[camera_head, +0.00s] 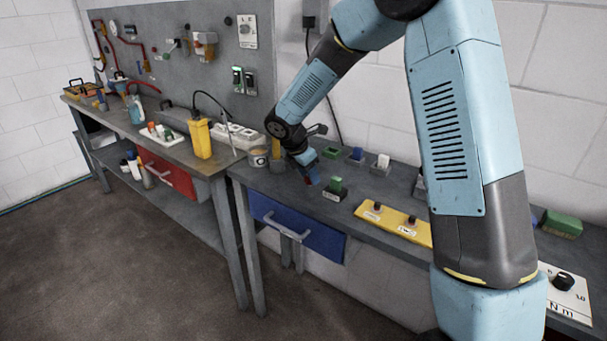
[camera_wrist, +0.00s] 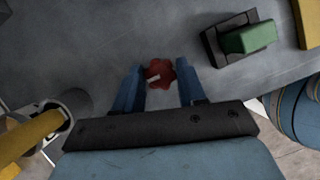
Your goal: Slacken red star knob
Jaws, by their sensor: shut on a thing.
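The red star knob (camera_wrist: 160,74) sits between the two blue fingers of my gripper (camera_wrist: 158,68) in the wrist view. It has a lobed outline and a small pale mark on its left side. My gripper is shut on the knob, one finger on each side. In the head view my gripper (camera_head: 311,177) points down at the grey bench beside a green block. The knob is mostly hidden by the fingers there, and what it is mounted on cannot be made out.
A green block in a dark holder (camera_wrist: 250,38) stands close right of my gripper. A cup (camera_head: 258,157) and a yellow container (camera_head: 200,139) stand to the left. A wall with panels rises behind.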

